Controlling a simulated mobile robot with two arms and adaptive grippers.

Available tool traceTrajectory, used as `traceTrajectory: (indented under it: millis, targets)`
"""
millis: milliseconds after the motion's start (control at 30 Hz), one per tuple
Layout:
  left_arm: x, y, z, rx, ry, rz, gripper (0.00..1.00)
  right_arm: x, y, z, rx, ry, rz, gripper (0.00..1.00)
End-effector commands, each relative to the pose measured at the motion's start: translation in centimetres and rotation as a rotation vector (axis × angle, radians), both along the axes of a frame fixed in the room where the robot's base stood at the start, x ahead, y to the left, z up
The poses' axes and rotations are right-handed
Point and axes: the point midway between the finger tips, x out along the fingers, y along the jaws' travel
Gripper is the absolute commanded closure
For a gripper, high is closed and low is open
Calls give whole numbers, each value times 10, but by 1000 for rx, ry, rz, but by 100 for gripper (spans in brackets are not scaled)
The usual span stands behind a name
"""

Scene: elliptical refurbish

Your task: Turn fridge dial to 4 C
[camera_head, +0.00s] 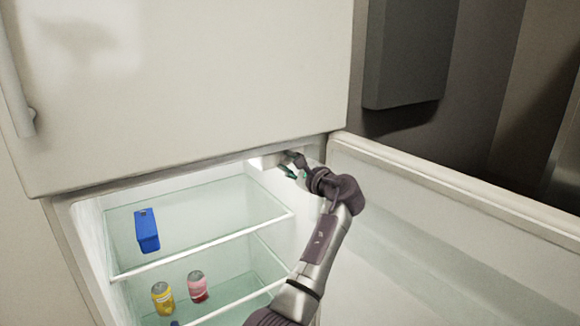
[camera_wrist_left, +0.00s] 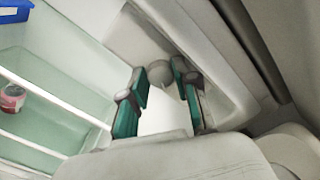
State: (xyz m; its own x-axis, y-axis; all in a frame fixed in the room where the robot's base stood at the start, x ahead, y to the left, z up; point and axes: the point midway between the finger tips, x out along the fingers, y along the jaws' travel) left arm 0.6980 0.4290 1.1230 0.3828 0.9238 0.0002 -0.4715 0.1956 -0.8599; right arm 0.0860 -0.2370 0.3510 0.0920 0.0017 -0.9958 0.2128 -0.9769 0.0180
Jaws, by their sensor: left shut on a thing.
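My left gripper (camera_head: 291,166) reaches up to the top right of the open fridge compartment. In the left wrist view its two green-padded fingers stand on either side of the dial, shut on it. The dial's markings and its setting cannot be read in either view. In the head view the white housing (camera_head: 264,162) shows beside the fingers, and the gripper hides the dial. My right gripper is in neither view.
The fridge door (camera_head: 450,190) stands open to the right. Glass shelves (camera_head: 190,255) hold a blue box (camera_head: 147,230), a yellow can (camera_head: 163,298) and a pink can (camera_head: 197,287). The closed upper door (camera_head: 190,90) is just above my gripper.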

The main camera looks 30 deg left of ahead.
Motion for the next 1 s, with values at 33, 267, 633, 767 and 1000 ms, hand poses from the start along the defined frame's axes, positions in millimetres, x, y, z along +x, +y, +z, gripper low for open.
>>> traceTrajectory:
  millis: [33, 267, 633, 767, 1000]
  targets:
    - [0, 1, 1, 0, -7, 2, 100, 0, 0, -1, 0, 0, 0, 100]
    - [0, 1, 2, -3, -14, 2, 100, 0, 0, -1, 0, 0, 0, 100]
    - [0, 1, 1, -3, -13, 1, 45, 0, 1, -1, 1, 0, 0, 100]
    - [0, 0, 2, -2, -14, 0, 45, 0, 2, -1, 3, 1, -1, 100]
    - [-1, -2, 2, -2, -14, -1, 45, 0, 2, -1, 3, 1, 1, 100]
